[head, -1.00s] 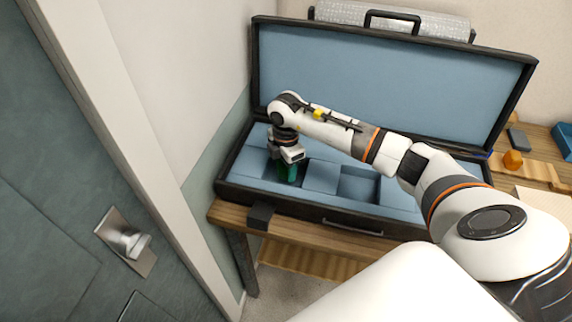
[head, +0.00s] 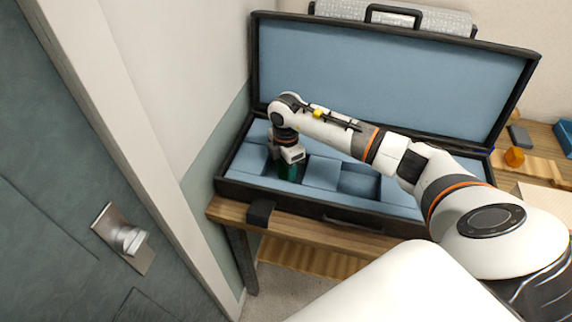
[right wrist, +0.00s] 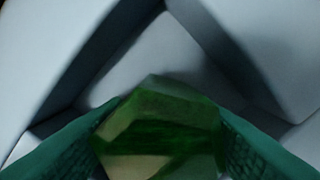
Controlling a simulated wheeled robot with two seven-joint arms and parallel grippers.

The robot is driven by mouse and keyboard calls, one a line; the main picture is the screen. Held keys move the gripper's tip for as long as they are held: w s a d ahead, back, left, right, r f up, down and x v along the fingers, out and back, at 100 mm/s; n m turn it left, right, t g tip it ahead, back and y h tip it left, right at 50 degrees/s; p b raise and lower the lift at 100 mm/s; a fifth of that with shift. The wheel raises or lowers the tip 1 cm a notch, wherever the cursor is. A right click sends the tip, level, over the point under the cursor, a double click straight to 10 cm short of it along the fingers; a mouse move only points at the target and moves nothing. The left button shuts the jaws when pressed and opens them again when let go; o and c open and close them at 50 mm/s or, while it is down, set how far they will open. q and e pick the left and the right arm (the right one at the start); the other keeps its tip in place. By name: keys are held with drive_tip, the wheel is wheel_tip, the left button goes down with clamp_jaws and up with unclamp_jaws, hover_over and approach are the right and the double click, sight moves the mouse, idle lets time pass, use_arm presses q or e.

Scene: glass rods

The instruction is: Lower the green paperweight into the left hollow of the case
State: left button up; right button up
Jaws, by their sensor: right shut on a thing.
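The green faceted paperweight (right wrist: 158,135) is between the two green fingers of my right gripper (right wrist: 160,150) in the right wrist view. My right gripper is shut on it. In the head view my right gripper (head: 289,171) points down into the left hollow of the open case (head: 275,197). The fingers there are dark green, and I cannot tell the paperweight apart from them. In the right wrist view the pale walls of a hollow (right wrist: 125,65) surround the paperweight. Whether it touches the hollow's floor is unclear. My left gripper is not in view.
Another hollow (head: 358,181) lies to the right in the blue lining, partly in shade. The case's raised lid (head: 390,75) stands behind my arm. A wall is close on the left. An orange object (head: 514,157) lies on the table at the right.

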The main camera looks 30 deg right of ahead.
drive_tip(key=shift+f, duration=0.15)
drive_tip(key=o, duration=1.2)
drive_tip(key=shift+o, duration=0.2)
wheel_tip(320, 180, up, 12)
drive_tip(key=b, duration=0.3)
